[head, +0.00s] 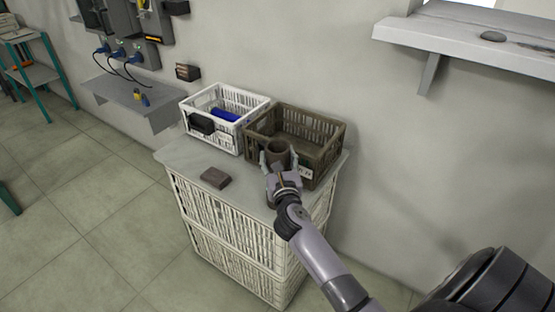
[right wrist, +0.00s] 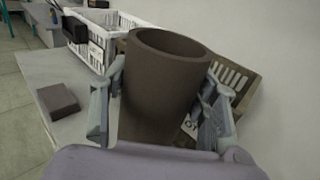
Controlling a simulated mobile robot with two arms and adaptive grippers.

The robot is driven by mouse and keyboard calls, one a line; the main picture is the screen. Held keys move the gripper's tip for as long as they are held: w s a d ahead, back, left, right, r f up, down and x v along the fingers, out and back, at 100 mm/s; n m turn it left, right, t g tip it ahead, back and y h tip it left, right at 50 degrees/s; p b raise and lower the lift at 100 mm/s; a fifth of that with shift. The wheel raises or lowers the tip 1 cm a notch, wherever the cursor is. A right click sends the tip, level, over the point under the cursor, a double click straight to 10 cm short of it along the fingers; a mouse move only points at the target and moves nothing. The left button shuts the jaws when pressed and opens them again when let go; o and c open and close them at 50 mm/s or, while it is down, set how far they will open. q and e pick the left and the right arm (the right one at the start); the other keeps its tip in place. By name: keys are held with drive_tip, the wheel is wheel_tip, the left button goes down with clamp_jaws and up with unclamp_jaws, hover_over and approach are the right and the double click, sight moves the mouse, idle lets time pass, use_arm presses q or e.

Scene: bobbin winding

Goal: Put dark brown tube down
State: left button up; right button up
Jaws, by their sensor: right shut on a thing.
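The dark brown tube (head: 278,153) is upright in my right gripper (head: 278,165), at the front of the brown crate on the cabinet top. The right wrist view shows the tube (right wrist: 160,90) with its open round end up, between the two fingers of my right gripper (right wrist: 160,110). The fingers are shut on its sides. The tube's lower end is hidden, so I cannot tell whether it touches the cabinet top. My left gripper is not in view.
The brown crate (head: 335,140) stands behind the tube, and a white crate (head: 234,95) with a blue thing (head: 225,115) is left of it. A small dark brown block (head: 215,178) lies on the grey cabinet top (head: 185,159). Bare top surrounds the block. A wall shelf (head: 470,40) is upper right.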

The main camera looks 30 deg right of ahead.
drive_tip(key=shift+f, duration=0.1)
drive_tip(key=o, duration=1.6)
